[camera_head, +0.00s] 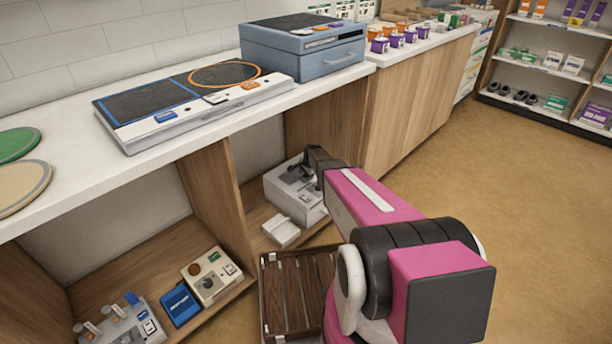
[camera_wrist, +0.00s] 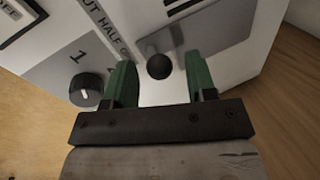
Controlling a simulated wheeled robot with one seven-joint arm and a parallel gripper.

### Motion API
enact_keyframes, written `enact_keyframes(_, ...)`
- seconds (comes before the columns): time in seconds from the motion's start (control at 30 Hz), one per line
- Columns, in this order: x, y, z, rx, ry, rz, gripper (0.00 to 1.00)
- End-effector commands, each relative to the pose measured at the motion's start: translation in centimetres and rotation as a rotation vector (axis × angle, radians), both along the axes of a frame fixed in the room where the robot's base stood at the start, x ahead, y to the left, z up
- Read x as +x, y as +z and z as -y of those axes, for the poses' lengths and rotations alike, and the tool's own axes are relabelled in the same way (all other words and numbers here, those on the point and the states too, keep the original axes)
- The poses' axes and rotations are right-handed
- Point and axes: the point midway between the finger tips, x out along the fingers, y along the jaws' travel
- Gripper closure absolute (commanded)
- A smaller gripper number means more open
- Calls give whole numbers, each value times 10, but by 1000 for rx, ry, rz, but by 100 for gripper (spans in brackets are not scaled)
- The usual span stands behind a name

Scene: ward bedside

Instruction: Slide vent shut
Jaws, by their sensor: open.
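A light grey device (camera_head: 291,192) stands in the lower shelf bay under the counter; it fills much of the wrist view (camera_wrist: 255,60). Its face has a lettered strip (camera_wrist: 105,30), partly readable as "UT HALF". A round black slider knob (camera_wrist: 159,66) stands out next to the strip, by a grey plate (camera_wrist: 215,35). My gripper (camera_wrist: 162,80) is open, with one green finger on each side of the knob and visible gaps to both. Whether the fingers touch the face cannot be told. In the head view my gripper (camera_head: 312,170) is at the device, its fingertips unclear.
A black dial (camera_wrist: 86,90) marked 1 is left of my fingers. A small white box (camera_head: 281,231) lies before the device. A wooden divider (camera_head: 217,195) stands left, and a slatted brown rack (camera_head: 290,290) is below. The counter (camera_head: 215,122) hangs above the bay.

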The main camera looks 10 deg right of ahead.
Motion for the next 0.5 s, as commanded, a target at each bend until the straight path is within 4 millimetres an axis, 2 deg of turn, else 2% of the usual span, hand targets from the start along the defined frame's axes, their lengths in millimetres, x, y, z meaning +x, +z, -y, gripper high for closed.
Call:
enact_keyframes(0.23, 0, -1, 0, 0, 0, 0, 49)
enact_keyframes(0.3, 0, -1, 0, 0, 0, 0, 71)
enact_keyframes(0.4, 0, -1, 0, 0, 0, 0, 100)
enact_keyframes(0.5, 0, -1, 0, 0, 0, 0, 100)
